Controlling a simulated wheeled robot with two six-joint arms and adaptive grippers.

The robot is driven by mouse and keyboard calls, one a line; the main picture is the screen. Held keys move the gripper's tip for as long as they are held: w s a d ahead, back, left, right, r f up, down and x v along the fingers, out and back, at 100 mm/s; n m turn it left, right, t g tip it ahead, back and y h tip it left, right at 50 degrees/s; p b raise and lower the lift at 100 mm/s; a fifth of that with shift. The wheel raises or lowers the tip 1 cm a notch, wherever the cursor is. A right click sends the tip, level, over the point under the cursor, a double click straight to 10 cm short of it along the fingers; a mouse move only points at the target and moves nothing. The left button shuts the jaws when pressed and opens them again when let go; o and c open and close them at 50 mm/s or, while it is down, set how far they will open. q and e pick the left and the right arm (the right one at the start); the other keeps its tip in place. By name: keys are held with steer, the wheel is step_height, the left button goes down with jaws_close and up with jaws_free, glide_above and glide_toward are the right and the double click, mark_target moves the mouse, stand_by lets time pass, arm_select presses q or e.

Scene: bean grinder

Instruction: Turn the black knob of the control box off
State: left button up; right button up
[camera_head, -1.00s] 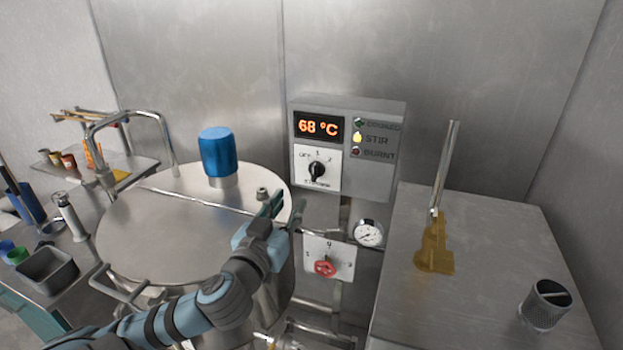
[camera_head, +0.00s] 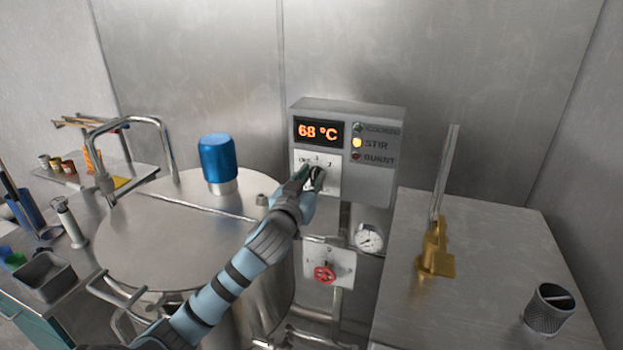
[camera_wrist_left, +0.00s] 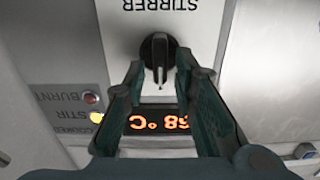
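The grey control box (camera_head: 372,180) stands upright at the back, with an orange 68 °C display and a white panel. Its black knob (camera_wrist_left: 157,50) shows in the left wrist view, where the box appears upside down. The knob's long grip runs roughly up and down, toward the display. In the head view, the gripper partly hides the knob (camera_head: 319,176). My left gripper (camera_head: 308,178) is at the knob. In the left wrist view its fingers (camera_wrist_left: 160,72) are open, one on each side of the knob's lower part; I cannot tell whether they touch it. My right gripper is out of view.
A steel kettle (camera_head: 170,245) with a blue cap (camera_head: 218,160) stands to the left. Below the box are a red valve knob (camera_head: 325,274) and a gauge (camera_head: 368,238). A steel cabinet (camera_head: 470,300) with a brass-coloured lever piece (camera_head: 436,255) fills the right.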

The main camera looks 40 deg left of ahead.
arm_select(q)
jaws_close()
steer(key=shift+n, duration=0.3)
steer(key=n, duration=0.2)
steer(key=n+b, duration=0.1)
steer(key=n, duration=0.1)
steer(key=shift+a+f, duration=0.1)
steer(key=shift+a, duration=0.15)
steer(key=shift+s+a+f+n+b, duration=0.1)
steer(key=shift+n+b, duration=0.25)
steer(key=shift+n, duration=0.7)
steer(key=shift+a+n+b, duration=0.1)
steer(key=shift+n+b, duration=0.2)
steer(key=shift+n, duration=0.75)
steer(key=shift+o, duration=1.8)
jaws_free()
